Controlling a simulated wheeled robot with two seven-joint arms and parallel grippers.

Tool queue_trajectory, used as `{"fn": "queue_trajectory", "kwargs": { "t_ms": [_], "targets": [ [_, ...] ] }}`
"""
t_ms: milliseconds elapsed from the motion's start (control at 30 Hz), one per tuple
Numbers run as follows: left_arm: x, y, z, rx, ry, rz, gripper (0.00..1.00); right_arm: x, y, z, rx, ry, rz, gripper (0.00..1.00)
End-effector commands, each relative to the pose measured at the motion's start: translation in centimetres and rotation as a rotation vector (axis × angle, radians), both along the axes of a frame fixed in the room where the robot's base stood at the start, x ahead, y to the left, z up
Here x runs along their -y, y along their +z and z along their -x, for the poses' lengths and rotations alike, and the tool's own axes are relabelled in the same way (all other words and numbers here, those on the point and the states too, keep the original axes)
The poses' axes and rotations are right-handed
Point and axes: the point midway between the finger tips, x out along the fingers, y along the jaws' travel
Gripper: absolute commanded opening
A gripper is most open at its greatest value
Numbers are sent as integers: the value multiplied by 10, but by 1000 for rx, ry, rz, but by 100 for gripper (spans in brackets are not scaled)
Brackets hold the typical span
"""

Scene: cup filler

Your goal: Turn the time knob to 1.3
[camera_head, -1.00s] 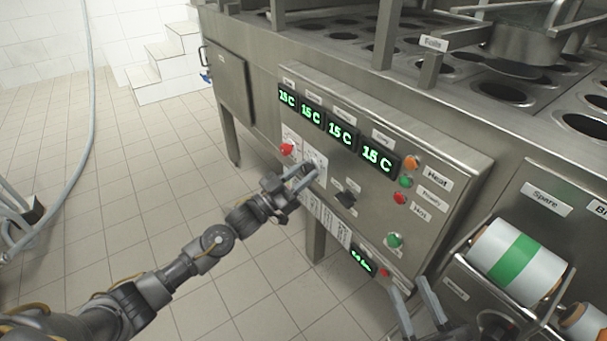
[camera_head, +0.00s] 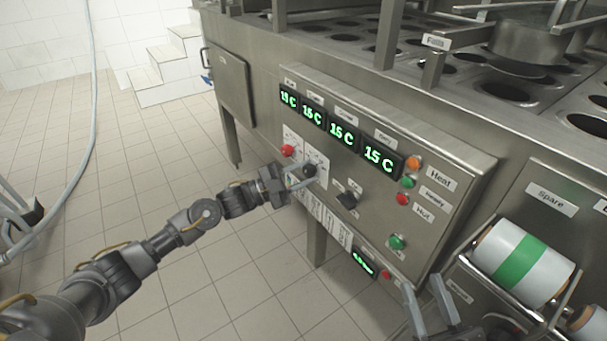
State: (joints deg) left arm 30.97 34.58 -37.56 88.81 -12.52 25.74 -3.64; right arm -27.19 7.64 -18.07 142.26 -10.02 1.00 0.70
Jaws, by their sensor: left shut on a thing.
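The control panel (camera_head: 425,228) is on the front of the steel machine, with green "15 C" displays along its top. My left gripper (camera_head: 306,176) reaches in from the left and is shut on a dark knob (camera_head: 310,170) on a white dial plate (camera_head: 318,158). The dial's marks are too small to read, and the fingers hide part of it. My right gripper (camera_head: 430,309) is at the bottom right, in front of the panel's lower edge. Its two fingers are apart with nothing visible between them.
A red knob (camera_head: 288,150) is just left of the held knob, and a black switch (camera_head: 347,200) is to its right. Coloured buttons and a green button (camera_head: 397,242) lie further right. A film roll (camera_head: 523,264) sticks out at the lower right.

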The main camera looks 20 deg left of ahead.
Motion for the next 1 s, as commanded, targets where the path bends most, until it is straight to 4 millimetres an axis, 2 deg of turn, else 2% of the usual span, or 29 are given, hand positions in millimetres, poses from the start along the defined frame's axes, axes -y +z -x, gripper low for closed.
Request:
{"fn": "queue_trajectory", "kwargs": {
  "t_ms": [667,700,833,1000],
  "targets": [
    [-1,-1,-1,34,2,-47,9,1,0,0,5,-3,-4,36],
    [-1,-1,-1,34,2,-47,36,1,-1,0,3,-2,-4,36],
    [-1,0,0,35,2,-45,53,1,-2,1,-3,-2,-4,36],
    [0,0,0,36,1,-45,54,1,-3,1,-4,-2,-4,36]
  ]
}}
